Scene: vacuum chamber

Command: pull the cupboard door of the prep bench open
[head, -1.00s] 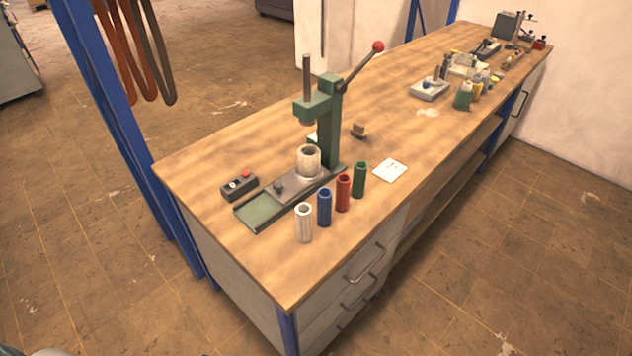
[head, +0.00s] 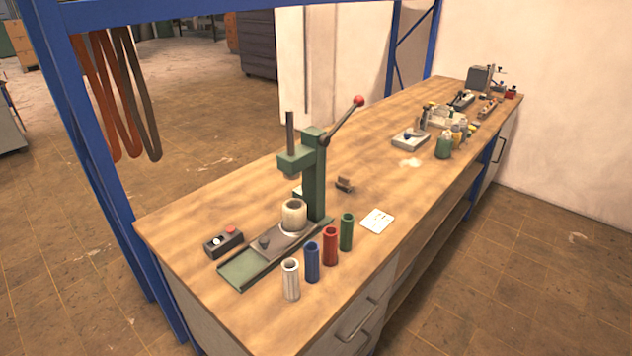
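The prep bench (head: 237,313) is a long wooden-topped bench running from the near left to the far right. At its far end, under the top, is a pale front panel (head: 494,165) with a dark vertical handle (head: 501,150). It looks like the cupboard door and appears shut, though it is small and seen at a steep angle. Nearer, a drawer front with dark bar handles (head: 358,322) shows under the near end of the bench. Neither of my grippers is in the head view.
A green arbor press (head: 314,178) stands on the near end, with several coloured cylinders (head: 331,246) and a switch box (head: 223,243) beside it. Blue frame posts (head: 92,150) stand at the left. The floor (head: 545,275) right of the bench is clear. A white wall (head: 565,110) lies beyond.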

